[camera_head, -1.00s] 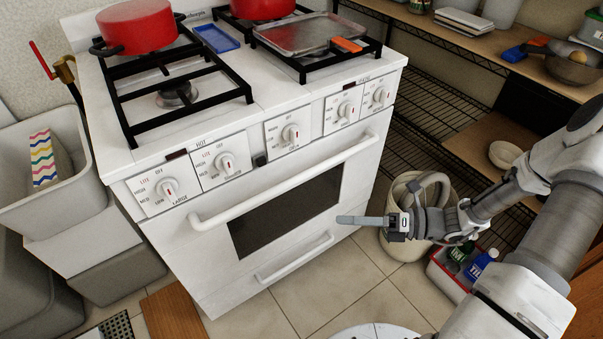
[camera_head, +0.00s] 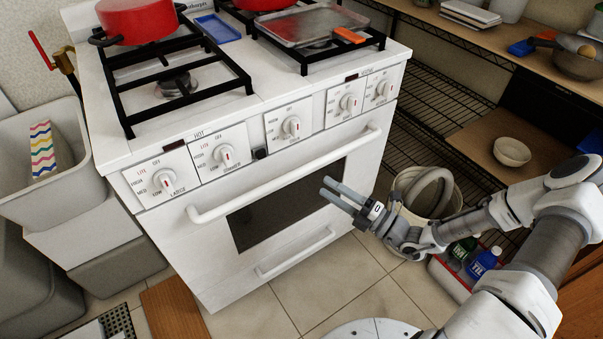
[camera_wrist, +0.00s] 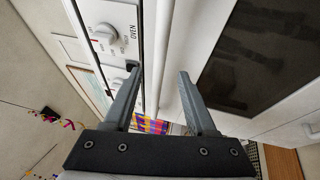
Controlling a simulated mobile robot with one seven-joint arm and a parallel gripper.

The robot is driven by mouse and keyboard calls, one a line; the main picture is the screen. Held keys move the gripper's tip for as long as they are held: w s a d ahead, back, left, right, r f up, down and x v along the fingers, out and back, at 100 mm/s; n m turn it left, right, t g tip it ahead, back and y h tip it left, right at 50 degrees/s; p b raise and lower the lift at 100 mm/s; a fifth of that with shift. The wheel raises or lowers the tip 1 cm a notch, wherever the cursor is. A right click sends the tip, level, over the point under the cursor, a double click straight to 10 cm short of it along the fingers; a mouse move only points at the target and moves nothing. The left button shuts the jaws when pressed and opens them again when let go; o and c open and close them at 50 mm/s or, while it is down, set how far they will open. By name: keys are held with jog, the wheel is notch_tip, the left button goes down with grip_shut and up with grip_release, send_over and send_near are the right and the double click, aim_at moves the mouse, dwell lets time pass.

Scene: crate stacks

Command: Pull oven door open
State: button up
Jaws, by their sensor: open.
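The white oven door (camera_head: 335,205) is closed, with a dark window (camera_head: 287,208) in its middle. Its long white handle bar (camera_head: 290,172) runs across the top of the door, below the knobs. My gripper (camera_head: 334,189) is open and empty in front of the door, just below the right part of the handle. In the wrist view, the handle (camera_wrist: 155,50) runs up and down the picture between the two fingers of my gripper (camera_wrist: 160,75), farther from the camera. I see no clear contact between fingers and handle.
Knobs (camera_head: 291,125) line the panel above the door. Red pots (camera_head: 138,20) and a baking tray (camera_head: 312,27) sit on the stove. A bin (camera_head: 432,188) and a box of bottles (camera_head: 447,276) stand at right. Tiled floor (camera_head: 325,290) before the oven is clear.

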aim_at(302, 172)
jog(key=b+x, duration=0.1)
jog(key=x, duration=0.8)
jog(key=shift+r+b, duration=0.1)
jog(key=shift+b, duration=0.25)
grip_shut()
dwell(0.9)
